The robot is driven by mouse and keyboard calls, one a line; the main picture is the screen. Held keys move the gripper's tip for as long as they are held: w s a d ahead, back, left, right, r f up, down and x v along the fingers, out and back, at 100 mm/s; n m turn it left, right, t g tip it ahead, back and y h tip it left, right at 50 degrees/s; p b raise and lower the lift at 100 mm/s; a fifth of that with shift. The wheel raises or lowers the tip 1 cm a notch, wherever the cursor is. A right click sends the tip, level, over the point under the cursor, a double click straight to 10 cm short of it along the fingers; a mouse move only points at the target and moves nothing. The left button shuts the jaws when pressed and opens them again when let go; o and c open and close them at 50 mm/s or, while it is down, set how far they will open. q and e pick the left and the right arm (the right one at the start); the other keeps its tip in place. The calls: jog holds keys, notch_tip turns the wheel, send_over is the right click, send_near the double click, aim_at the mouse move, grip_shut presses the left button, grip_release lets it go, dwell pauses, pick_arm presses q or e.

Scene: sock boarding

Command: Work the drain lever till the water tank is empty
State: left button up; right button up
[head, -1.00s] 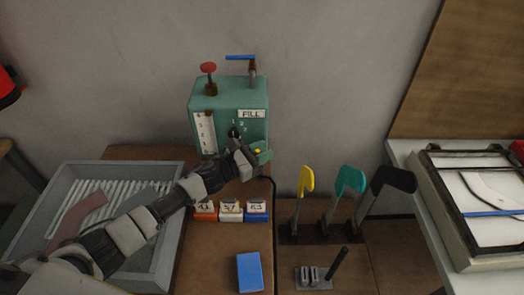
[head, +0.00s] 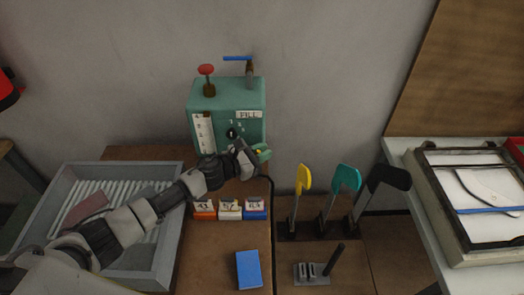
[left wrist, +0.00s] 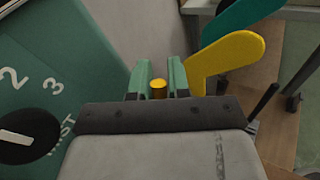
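The green water tank (head: 228,96) stands against the wall, with a FILL label, a white level gauge (head: 204,133) and a black dial (head: 232,133) on its front. The water level is too small to read. A red knob (head: 206,69) and a pipe with a blue handle (head: 238,58) rise from its top. My left gripper (head: 260,152) is at the tank's lower right front. In the left wrist view its green fingers (left wrist: 159,80) close on both sides of a small yellow knob (left wrist: 158,91). Whether this knob is the drain lever's end cannot be told. My right gripper is out of view.
Numbered blocks (head: 230,209) and a blue box (head: 249,270) lie below my forearm. A grey ribbed tray (head: 172,170) is at left. Yellow (head: 303,180), teal (head: 346,180) and black (head: 390,178) boards stand at right, near a white-topped frame (head: 470,245).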

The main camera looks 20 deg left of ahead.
pick_arm(q)
jog(key=o, duration=0.3)
jog(key=shift+o, duration=0.2)
jog(key=b+v, duration=0.3)
jog(key=v, duration=0.7)
jog(key=shift+s+a, duration=0.25)
jog(key=shift+s, duration=0.1)
